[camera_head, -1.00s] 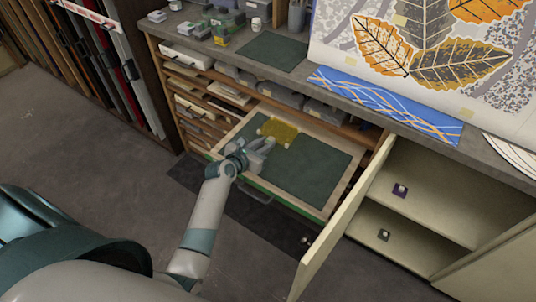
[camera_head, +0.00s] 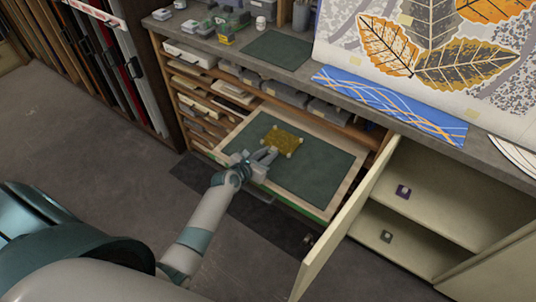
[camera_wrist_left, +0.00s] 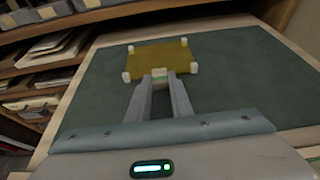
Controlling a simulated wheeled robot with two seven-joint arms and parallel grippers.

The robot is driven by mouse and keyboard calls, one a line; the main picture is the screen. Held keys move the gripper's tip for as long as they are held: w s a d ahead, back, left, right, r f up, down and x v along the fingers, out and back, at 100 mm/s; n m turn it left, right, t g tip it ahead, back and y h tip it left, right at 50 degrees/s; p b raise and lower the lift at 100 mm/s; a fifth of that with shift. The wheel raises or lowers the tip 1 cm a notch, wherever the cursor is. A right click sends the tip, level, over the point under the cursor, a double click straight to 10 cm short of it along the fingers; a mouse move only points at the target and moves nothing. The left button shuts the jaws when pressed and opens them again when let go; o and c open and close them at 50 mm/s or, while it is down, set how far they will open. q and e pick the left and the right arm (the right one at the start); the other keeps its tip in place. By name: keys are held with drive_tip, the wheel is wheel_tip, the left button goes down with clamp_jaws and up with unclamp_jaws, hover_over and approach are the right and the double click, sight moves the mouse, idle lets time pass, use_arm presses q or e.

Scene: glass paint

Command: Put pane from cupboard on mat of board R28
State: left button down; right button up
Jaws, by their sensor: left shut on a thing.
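The amber pane (camera_head: 281,140), with white corner pads, is over the green mat (camera_head: 318,168) of the pulled-out board. It appears flat, but I cannot tell whether it rests on the mat or is just above it. My left gripper (camera_head: 269,157) is shut at the pane's near edge. In the left wrist view, the fingertips (camera_wrist_left: 160,78) meet at a small pale tab on the near edge of the pane (camera_wrist_left: 160,59). The mat (camera_wrist_left: 235,85) extends around it. No label R28 is readable. My right gripper is not in view.
Another green mat (camera_head: 277,50) lies on the worktop. Open shelves stand behind the board.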

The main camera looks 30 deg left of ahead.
use_arm(q)
drive_tip(key=shift+f, duration=0.1)
drive_tip(key=c, duration=1.6)
unclamp_jaws()
drive_tip(key=shift+r, duration=0.2)
drive_tip(key=v, duration=1.2)
drive_tip(key=shift+f, duration=0.1)
